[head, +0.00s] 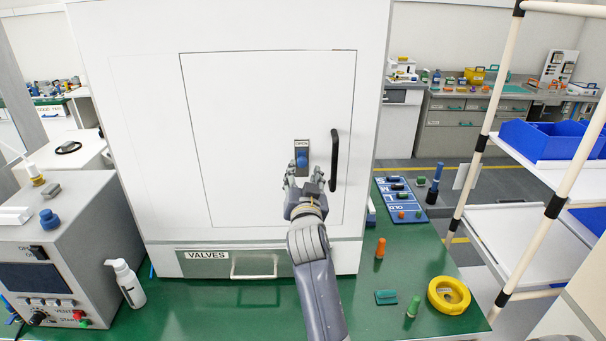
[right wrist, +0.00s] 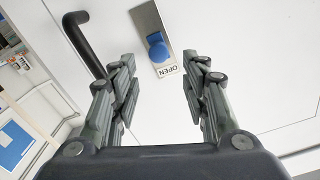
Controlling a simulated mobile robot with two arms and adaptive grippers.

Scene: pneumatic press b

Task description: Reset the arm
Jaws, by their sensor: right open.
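My right gripper (head: 304,182) is in front of the closed white cabinet door (head: 250,120), just below the blue knob (head: 302,160) of the OPEN switch plate (head: 302,145). In the right wrist view, its two fingers (right wrist: 165,66) are spread apart with nothing between them. The blue knob (right wrist: 156,45) and its metal plate lie beyond the fingertips, in line with the gap. The fingers do not visibly touch the knob. My left gripper is not in view.
A black door handle (head: 334,160) stands right of the knob, close to my gripper. Below is a VALVES drawer (head: 240,264). On the green table (head: 370,320) are a white bottle (head: 126,284), a control box (head: 70,250) and a yellow ring (head: 448,295). A shelf rack (head: 510,225) stands at right.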

